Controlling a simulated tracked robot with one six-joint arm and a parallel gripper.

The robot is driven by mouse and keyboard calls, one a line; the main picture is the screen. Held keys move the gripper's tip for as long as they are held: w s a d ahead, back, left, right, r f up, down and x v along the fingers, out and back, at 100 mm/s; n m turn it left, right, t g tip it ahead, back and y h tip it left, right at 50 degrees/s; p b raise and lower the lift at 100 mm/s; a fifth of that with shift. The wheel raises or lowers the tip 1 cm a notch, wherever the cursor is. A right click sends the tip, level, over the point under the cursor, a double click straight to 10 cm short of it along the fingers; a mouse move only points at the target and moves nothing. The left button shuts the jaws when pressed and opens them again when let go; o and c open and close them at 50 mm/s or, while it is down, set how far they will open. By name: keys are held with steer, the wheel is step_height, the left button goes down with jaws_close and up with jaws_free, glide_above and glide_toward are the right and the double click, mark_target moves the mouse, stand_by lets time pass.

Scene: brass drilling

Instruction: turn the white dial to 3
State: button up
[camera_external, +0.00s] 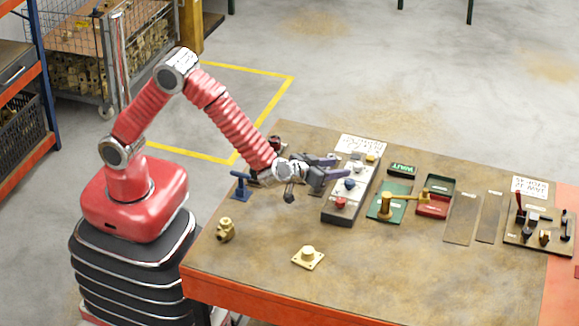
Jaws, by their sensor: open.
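A long pale panel (346,208) with a dark base stands on the workbench, just right of my gripper. It carries a red knob (341,203) at its near end, a blue knob (350,184) in the middle and a yellow knob (370,158) at the far end. I cannot make out a white dial for certain; part of the panel between the blue and yellow knobs is partly covered by my gripper. No dial numbers are readable. My gripper (335,168) is open, its fingers pointing right over the panel's left edge. Whether it touches a knob cannot be told.
A blue stand (240,185) is left of my gripper. A brass fitting (225,230) and a square brass flange (308,257) lie on the near bench. A green mat (388,207) with a brass part is right of the panel.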

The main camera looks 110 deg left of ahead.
mark_target(354, 166)
steer(key=x, duration=0.8)
steer(key=shift+a+f, duration=0.1)
steer(key=c, duration=1)
